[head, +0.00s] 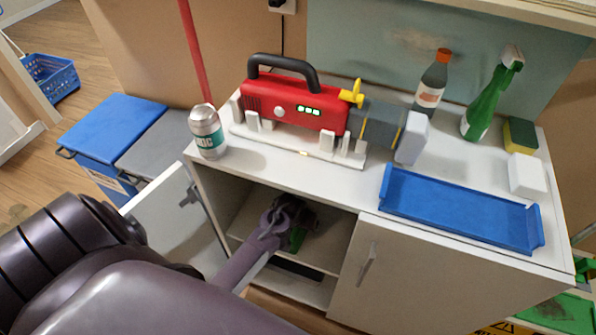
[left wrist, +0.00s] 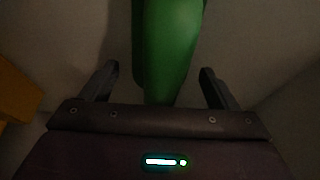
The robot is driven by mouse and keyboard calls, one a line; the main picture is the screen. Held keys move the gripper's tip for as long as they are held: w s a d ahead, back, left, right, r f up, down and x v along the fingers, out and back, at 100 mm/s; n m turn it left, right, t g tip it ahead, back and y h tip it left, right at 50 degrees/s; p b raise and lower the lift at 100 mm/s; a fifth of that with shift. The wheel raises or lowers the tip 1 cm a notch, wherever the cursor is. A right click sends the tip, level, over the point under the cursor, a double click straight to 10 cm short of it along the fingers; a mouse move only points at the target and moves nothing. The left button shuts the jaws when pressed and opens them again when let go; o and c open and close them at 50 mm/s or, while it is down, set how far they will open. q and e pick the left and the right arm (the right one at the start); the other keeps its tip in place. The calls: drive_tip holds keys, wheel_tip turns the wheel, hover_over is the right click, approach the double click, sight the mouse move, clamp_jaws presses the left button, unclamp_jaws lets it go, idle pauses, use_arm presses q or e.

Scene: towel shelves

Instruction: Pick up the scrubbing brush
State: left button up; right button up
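My left arm reaches into the open cabinet, and its gripper (head: 297,213) is inside, partly in shadow. In the left wrist view the left gripper (left wrist: 158,68) is open, with a finger on each side of a long, rounded green object (left wrist: 172,50). Gaps show between the green object and both fingers. Part of this green object (head: 298,239) also shows beside the gripper in the head view. It may be the scrubbing brush's handle; no bristles show and its far end is cut off. My right gripper is not in view.
The open cabinet door (head: 170,222) stands left of the opening; the right door (head: 400,280) is shut. The cabinet top holds a can (head: 207,131), a red machine (head: 295,103), bottles and a blue tray (head: 455,208). A yellow thing (left wrist: 14,90) is at the wrist view's left edge.

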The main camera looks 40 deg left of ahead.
use_arm(q)
drive_tip(key=c, duration=1.2)
drive_tip(key=shift+o, duration=0.2)
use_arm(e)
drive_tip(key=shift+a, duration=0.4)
use_arm(q)
drive_tip(key=shift+r, duration=0.1)
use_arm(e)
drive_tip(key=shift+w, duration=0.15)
